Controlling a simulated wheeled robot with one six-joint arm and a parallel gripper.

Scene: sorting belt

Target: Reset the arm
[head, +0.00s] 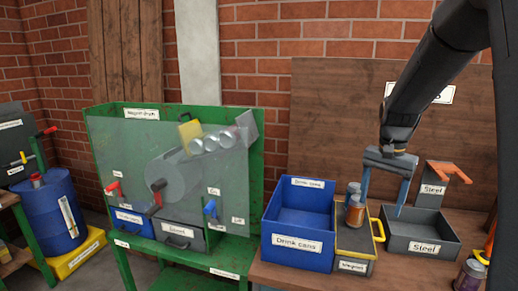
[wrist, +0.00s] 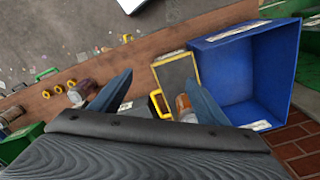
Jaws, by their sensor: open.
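My gripper (head: 381,204) hangs on the right of the head view, its two blue fingers spread apart with nothing between them. In the head view it is above the worktop around the grey "Steel" tray (head: 424,247) and the small yellow-edged box (head: 355,266). In the wrist view the open fingers of my gripper (wrist: 158,82) show at the lower middle. Orange-and-grey cans (head: 355,212) stand by the left finger in the head view. A can (wrist: 183,104) also appears close beside the right finger in the wrist view. Whether a finger touches it, I cannot tell.
A blue "Drink cans" bin (head: 297,246) stands left of the box. A grey stand with an orange lever (head: 441,184) is behind the tray. A can (head: 468,275) stands at the front right. A green machine (head: 253,176) with a clear panel is on the left. Brick and board walls close the back.

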